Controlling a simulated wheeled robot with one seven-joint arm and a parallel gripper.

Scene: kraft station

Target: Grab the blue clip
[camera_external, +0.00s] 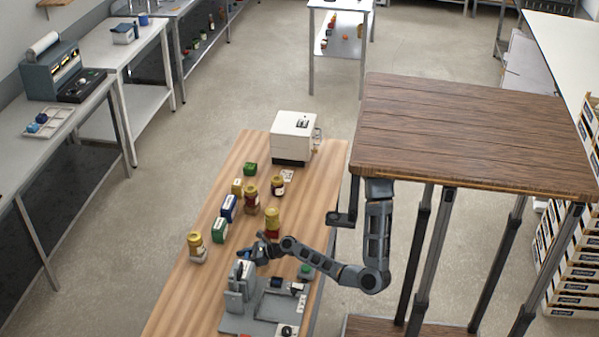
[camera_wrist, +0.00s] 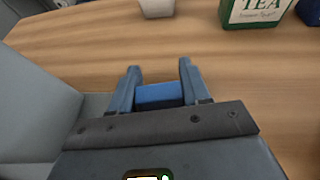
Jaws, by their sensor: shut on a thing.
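The blue clip (camera_wrist: 160,95) shows in the wrist view as a flat blue block between my two fingers. My gripper (camera_wrist: 160,72) is shut on it, with a finger against each side. The fingertips reach a little past the clip, and its near part is hidden by the gripper body. In the external view my gripper (camera_external: 258,248) is low over the wooden table, just above the grey machine; the clip is too small to make out there.
The grey machine (camera_external: 240,290) stands close below my gripper. A green tea box (camera_wrist: 254,12), also in the external view (camera_external: 219,229), stands nearby with several jars and boxes. A white appliance (camera_external: 293,135) is at the table's far end (camera_external: 262,150). Bare wood lies ahead of the fingers.

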